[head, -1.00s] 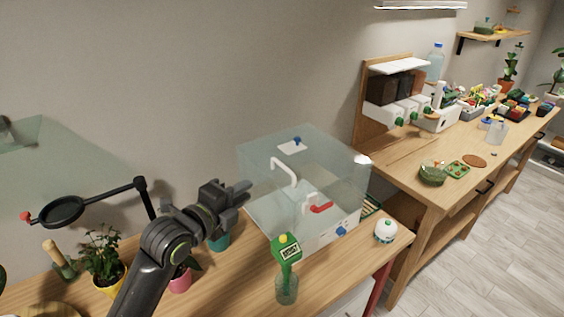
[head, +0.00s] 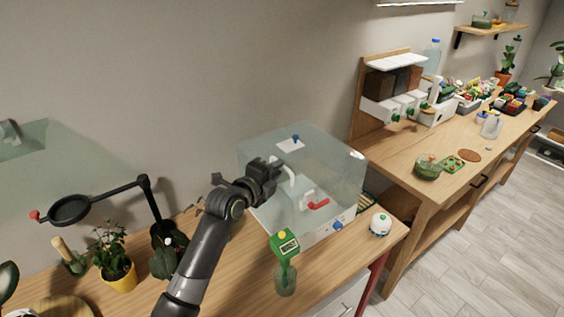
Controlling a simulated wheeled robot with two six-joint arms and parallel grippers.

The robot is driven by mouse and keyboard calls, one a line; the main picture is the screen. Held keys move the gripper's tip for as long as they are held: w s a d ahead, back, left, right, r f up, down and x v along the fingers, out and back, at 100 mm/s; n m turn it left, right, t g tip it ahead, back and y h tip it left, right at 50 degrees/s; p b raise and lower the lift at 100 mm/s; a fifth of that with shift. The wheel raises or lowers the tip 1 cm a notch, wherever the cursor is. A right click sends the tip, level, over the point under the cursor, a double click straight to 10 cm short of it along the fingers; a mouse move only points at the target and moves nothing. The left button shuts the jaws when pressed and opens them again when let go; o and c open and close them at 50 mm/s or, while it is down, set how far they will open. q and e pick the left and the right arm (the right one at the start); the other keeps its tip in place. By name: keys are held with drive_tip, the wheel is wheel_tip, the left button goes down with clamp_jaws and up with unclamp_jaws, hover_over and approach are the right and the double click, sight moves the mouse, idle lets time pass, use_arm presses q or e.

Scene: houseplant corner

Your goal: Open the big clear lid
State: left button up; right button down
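The big clear lid (head: 335,160) is a see-through box-shaped cover on the wooden table, and it looks closed. A white bent handle (head: 290,176) and a red handle (head: 318,204) show at it; I cannot tell which parts are outside the clear walls. A blue knob (head: 295,138) on a white plate shows at its top. My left gripper (head: 276,170) is at the lid's left side, by the upper end of the white handle. Its fingers overlap the handle in the picture, and whether they grip it is unclear. My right gripper is not in view.
Potted plants (head: 117,268) and a magnifier on an arm (head: 70,210) are at the left. A second bench (head: 440,190) is at the right.

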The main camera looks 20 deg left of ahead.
use_arm(q)
drive_tip(key=shift+p+x, duration=0.4)
drive_tip(key=shift+x, duration=1.4)
drive_tip(key=shift+c, duration=0.5)
clamp_jaws()
